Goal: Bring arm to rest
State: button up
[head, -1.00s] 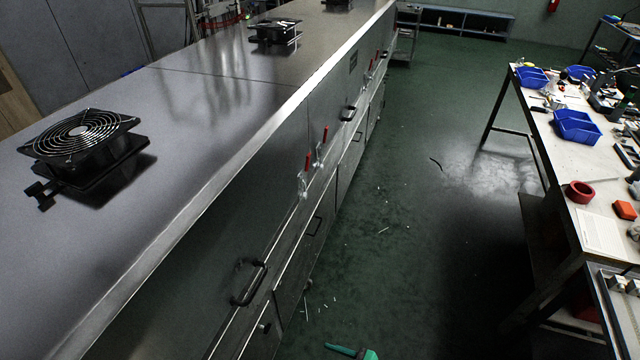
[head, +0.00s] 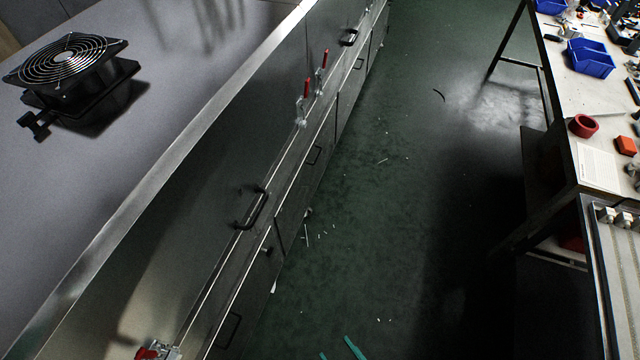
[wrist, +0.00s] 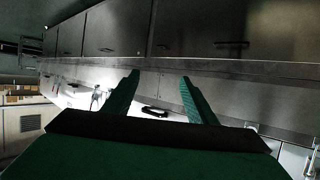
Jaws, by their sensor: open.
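My gripper (wrist: 159,78) shows in the wrist view as two green fingers set well apart, with nothing between them. In the head view only the green fingertips of my gripper (head: 337,349) show at the bottom edge, over the dark green floor; the rest of my arm is out of frame. The long grey metal dryer (head: 185,175) runs along the left, apart from the fingertips. Its panels with black handles also show in the wrist view (wrist: 190,30).
A black fan (head: 70,65) sits on the dryer top. Red-handled clamps (head: 323,60) and a black handle (head: 252,208) stick out from its side. A workbench (head: 600,165) with blue bins (head: 590,58) stands at right. The floor aisle (head: 400,200) between is mostly clear.

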jog(key=a+r+m+t+h, duration=0.2)
jog(key=r+m+h, duration=0.1)
jog(key=r, duration=0.7)
jog(key=a+r+m+t+h, duration=0.2)
jog(key=a+r+m+h, duration=0.1)
jog(key=r, duration=0.6)
jog(key=shift+r+m+h, duration=0.3)
jog(key=shift+r+h, duration=0.1)
jog(key=shift+h, duration=0.3)
jog(key=shift+s, duration=0.1)
